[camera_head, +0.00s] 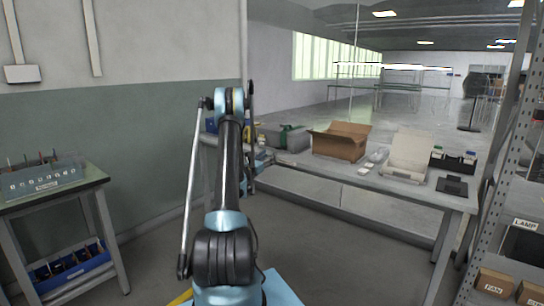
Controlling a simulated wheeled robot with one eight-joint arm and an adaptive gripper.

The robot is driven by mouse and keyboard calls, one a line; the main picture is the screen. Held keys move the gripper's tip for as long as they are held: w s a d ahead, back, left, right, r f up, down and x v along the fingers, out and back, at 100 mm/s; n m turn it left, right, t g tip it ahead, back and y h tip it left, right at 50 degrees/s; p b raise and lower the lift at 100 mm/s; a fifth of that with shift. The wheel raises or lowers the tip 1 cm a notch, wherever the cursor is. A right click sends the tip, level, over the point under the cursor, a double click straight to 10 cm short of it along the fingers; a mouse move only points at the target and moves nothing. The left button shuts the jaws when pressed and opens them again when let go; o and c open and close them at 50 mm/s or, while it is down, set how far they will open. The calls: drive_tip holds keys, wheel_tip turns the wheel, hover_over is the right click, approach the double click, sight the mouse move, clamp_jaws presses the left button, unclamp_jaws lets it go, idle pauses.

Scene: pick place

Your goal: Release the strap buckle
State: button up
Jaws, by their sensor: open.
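A grey case (270,136) stands on the long table (345,175), just right of my arm. A green item (291,138), possibly a strap, lies on or against its right end. It is too small to tell whether it has a buckle. My arm rises through the middle of the view and bends at the top. Its light-blue and black far links show partly behind it, near the table's left end. I cannot make out my gripper's fingers; they are hidden behind the arm or too small to see.
The long table also holds an open cardboard box (341,141), a pale open box (407,155), a black caddy with bottles (453,160) and a dark flat item (452,185). A side bench (85,185) stands left. Shelving with labelled boxes (494,283) stands right.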

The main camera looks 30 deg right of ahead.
drive_tip(key=shift+v, duration=0.75)
